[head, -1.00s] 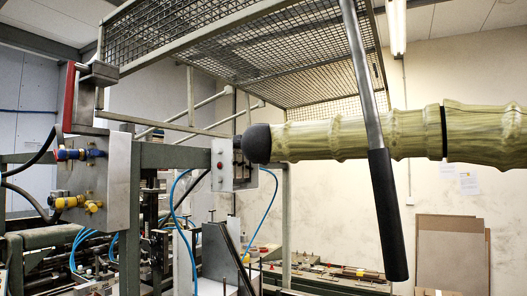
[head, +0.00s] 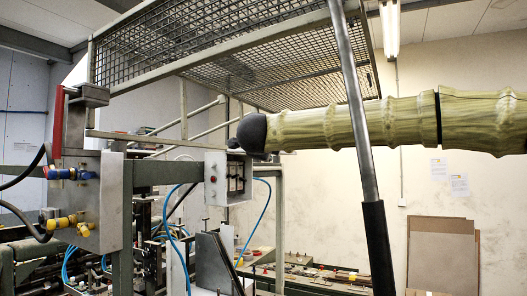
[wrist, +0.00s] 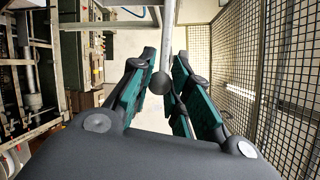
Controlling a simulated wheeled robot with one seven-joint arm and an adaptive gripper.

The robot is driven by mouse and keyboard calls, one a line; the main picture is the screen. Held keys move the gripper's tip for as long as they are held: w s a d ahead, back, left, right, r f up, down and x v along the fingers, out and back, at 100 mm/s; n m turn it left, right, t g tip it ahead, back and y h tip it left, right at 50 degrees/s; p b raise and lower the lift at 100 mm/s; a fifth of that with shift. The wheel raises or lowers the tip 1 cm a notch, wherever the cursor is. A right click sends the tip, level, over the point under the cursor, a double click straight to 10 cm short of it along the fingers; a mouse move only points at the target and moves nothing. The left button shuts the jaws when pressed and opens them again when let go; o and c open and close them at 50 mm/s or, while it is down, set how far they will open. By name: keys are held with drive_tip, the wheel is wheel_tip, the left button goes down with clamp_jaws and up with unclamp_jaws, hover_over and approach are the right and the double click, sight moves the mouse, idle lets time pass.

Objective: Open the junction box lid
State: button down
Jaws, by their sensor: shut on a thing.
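The junction box seems to be the small pale box (head: 215,178) on the machine frame, left of centre in the head view. Its right face shows dark slots; I cannot clearly make out the lid or its angle. The dark end of my arm is just above and right of this box, and the fingers are hardly visible there. In the wrist view my gripper (wrist: 166,55) has its green-padded fingers on either side of a dark round knob (wrist: 159,83) at the end of a grey rod (wrist: 168,38). It is shut on the knob. The fingers partly hide the contact.
A grey lever with a black grip (head: 377,245) crosses the head view in the foreground. A mesh guard (head: 170,62) is overhead and shows at right in the wrist view (wrist: 290,75). A grey box with a red handle (head: 58,125) and hoses is at left.

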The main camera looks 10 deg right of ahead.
drive_tip(key=c, duration=1.3)
unclamp_jaws()
drive_tip(key=v, duration=1.1)
drive_tip(key=shift+s, duration=0.4)
drive_tip(key=shift+a, duration=0.2)
